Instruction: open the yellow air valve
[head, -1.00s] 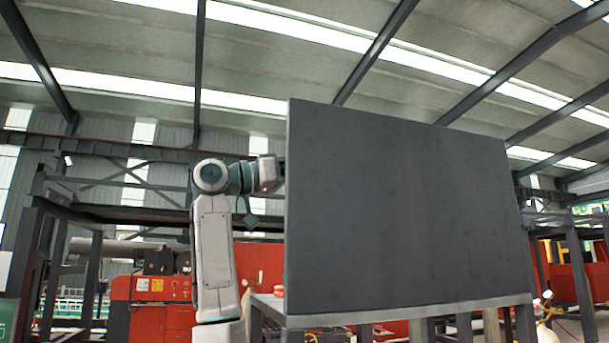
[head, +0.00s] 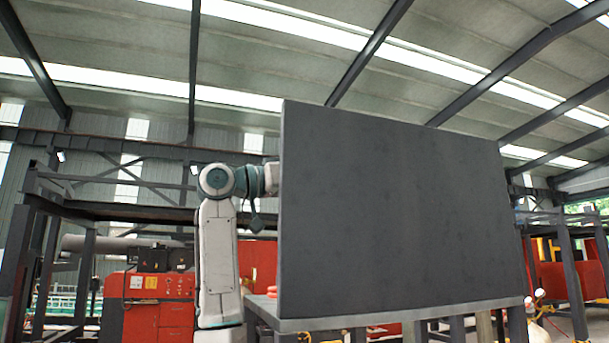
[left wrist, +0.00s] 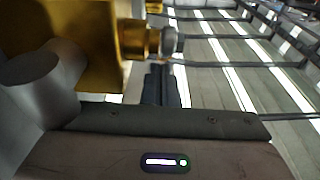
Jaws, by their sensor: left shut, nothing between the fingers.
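A yellow, brass-like valve body (left wrist: 95,45) fills the upper left of the left wrist view, close to the camera. A round metal fitting (left wrist: 165,42) sticks out of its right side. A grey cylinder (left wrist: 42,80) stands in front of its left part. My left gripper (left wrist: 163,75) shows its dark fingers together, empty, just below the fitting; I cannot tell whether they touch it. In the head view my left arm reaches behind a large dark panel (head: 395,210), which hides the left gripper and the valve. My right gripper is in neither view.
The panel stands upright on a grey table (head: 420,312) and blocks the middle of the head view. A red machine (head: 150,305) is at the back left. A small red object (head: 271,291) lies at the table's left end. Steel frames stand behind.

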